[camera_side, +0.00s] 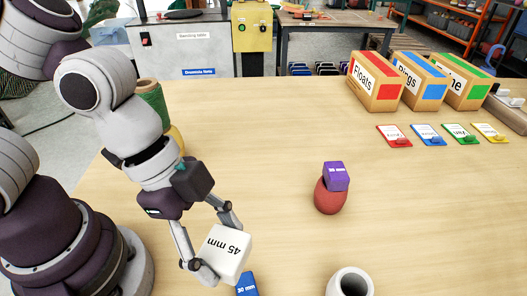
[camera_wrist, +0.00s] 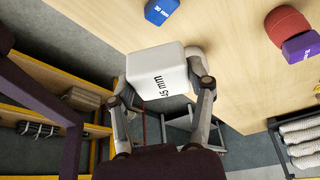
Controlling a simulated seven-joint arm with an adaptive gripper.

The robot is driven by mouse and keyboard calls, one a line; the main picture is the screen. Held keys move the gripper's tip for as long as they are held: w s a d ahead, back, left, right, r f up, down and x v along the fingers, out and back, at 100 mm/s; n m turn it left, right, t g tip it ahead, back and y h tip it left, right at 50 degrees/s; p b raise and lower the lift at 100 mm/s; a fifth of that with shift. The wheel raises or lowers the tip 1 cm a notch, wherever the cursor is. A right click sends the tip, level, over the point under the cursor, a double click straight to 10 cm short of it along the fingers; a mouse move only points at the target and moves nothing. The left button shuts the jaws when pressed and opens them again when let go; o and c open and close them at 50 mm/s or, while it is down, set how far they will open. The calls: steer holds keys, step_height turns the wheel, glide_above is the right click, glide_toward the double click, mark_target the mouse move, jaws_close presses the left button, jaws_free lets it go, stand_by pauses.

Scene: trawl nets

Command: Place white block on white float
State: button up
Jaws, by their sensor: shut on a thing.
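The white block (camera_side: 226,250), marked "45 mm", is between the fingers of my gripper (camera_side: 220,248), which is shut on it. In the side view it is tilted and at the front of the table, left of the white float. The wrist view also shows the white block (camera_wrist: 158,70) between the fingers of my gripper (camera_wrist: 160,78). The white float (camera_side: 350,284) is at the bottom edge of the side view, partly cut off, with a dark hole in its top. I do not see the white float in the wrist view.
A blue block (camera_side: 247,286) is close below the held block in the side view. A purple block (camera_side: 336,177) sits on a red float (camera_side: 331,198) farther back. Boxes, such as the Floats box (camera_side: 375,82), and coloured cards (camera_side: 394,136) stand at back right.

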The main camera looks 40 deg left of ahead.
steer(key=shift+f, duration=0.55)
glide_above(361, 287)
steer(key=a, duration=0.1)
steer(key=shift+s+f, duration=0.3)
steer(key=shift+f, duration=2.25)
steer(key=o, duration=1.2)
steer(key=shift+f, duration=0.15)
